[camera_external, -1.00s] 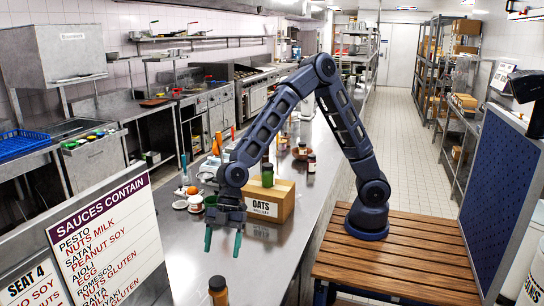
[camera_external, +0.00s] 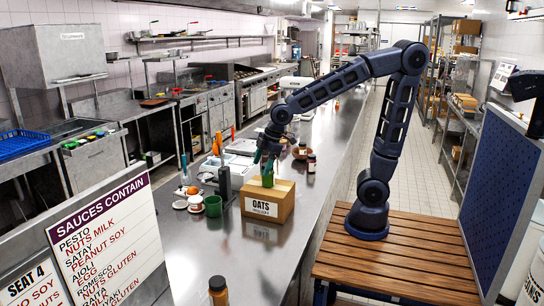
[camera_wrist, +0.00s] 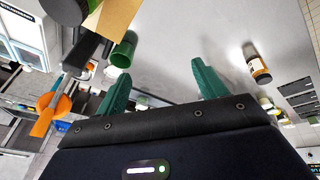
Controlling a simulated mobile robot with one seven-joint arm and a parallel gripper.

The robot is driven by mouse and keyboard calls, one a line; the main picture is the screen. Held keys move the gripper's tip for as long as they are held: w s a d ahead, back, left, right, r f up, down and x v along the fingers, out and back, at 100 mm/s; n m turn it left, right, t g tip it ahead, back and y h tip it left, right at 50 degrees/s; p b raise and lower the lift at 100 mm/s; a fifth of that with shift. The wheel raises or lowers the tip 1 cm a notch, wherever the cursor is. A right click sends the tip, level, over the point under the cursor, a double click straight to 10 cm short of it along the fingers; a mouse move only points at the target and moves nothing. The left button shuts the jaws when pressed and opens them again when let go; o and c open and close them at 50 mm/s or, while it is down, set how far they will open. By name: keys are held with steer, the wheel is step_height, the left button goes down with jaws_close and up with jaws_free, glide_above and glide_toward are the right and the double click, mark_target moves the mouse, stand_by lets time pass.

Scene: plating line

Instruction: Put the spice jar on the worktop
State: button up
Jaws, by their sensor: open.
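In the wrist view my open, empty fingers (camera_wrist: 160,88) show, with part of the box (camera_wrist: 118,16) at upper left. Another jar, orange-brown (camera_external: 218,291), stands at the near end of the steel worktop (camera_external: 258,262). The pictures do not settle which jar is the spice jar.
A green cup (camera_external: 213,206), small white dishes (camera_external: 194,203) and a dark upright holder (camera_external: 225,184) stand left of the box. A dark-lidded jar (camera_external: 311,164) and a brown bowl (camera_external: 299,153) stand behind it. The worktop in front is mostly clear.

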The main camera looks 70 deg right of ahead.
steer(key=s+d+r+m, duration=0.1)
steer(key=s+d+m, duration=0.4)
steer(key=s+d, duration=0.3)
steer(key=s+d+r+m+t+h, duration=0.1)
steer(key=s+d+m, duration=0.3)
steer(key=s+d, duration=0.5)
steer(key=d+r, duration=0.1)
steer(key=d, duration=0.5)
steer(key=shift+m, duration=0.4)
